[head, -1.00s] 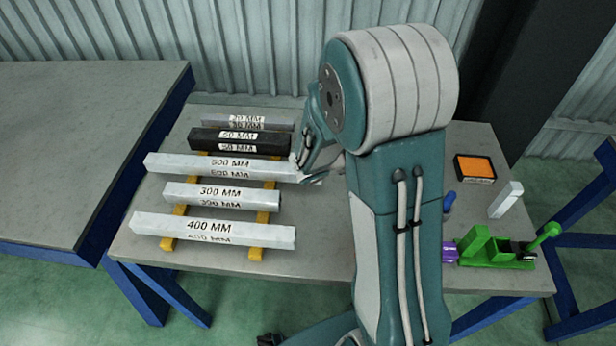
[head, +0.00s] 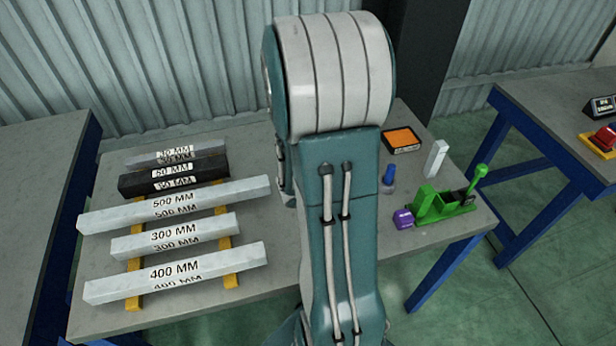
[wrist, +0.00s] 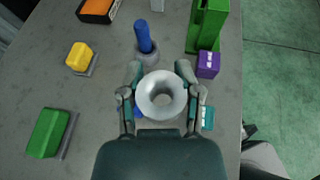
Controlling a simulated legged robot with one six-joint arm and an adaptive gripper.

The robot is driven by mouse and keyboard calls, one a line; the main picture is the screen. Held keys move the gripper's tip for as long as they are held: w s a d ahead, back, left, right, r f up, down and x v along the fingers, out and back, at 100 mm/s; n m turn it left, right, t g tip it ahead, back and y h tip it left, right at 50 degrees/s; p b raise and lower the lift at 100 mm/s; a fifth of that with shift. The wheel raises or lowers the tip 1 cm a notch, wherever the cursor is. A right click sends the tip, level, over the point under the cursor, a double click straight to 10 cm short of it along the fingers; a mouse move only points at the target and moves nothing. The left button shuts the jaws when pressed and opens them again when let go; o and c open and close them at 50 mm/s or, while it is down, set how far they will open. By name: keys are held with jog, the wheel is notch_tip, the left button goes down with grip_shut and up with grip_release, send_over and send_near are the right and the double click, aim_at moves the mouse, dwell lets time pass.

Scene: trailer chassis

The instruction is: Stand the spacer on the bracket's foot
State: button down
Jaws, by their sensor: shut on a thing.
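In the wrist view, my gripper (wrist: 160,84) is shut on a pale grey ring with a central hole, which I take for the spacer (wrist: 144,97). It is held above the bench top. In the head view my arm hides the gripper and ring. A green fixture with an upright block and a lever (head: 432,206) stands at the bench's right; its block also shows in the wrist view (wrist: 207,22). A purple block (head: 403,218) sits beside it, also in the wrist view (wrist: 208,64). I cannot tell for certain which part is the bracket or its foot.
A blue peg in a grey round base (wrist: 145,38) stands just beyond the gripper. Yellow (wrist: 79,55), green (wrist: 48,132) and teal (wrist: 208,118) blocks lie around. An orange-topped box (head: 401,139) and upright white bar (head: 435,158) stand behind. Labelled bars (head: 175,272) fill the left.

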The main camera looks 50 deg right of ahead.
jog(key=w+d+f, duration=0.1)
jog(key=w+f, duration=0.1)
jog(key=w, duration=0.1)
jog(key=w+d+f, duration=0.2)
jog(key=w+f, duration=0.1)
jog(key=w, duration=0.1)
jog(key=w+d+f, duration=0.2)
jog(key=w+f, duration=0.1)
jog(key=w, duration=0.1)
jog(key=shift+w+f, duration=0.1)
jog(key=shift+f, duration=0.1)
jog(key=shift+w+d+f, duration=0.35)
jog(key=shift+f, duration=0.15)
jog(key=shift+w+a+f, duration=0.1)
jog(key=shift+f, duration=1.55)
jog(key=c, duration=0.6)
grip_release()
jog(key=shift+f, duration=0.1)
jog(key=shift+o, duration=0.2)
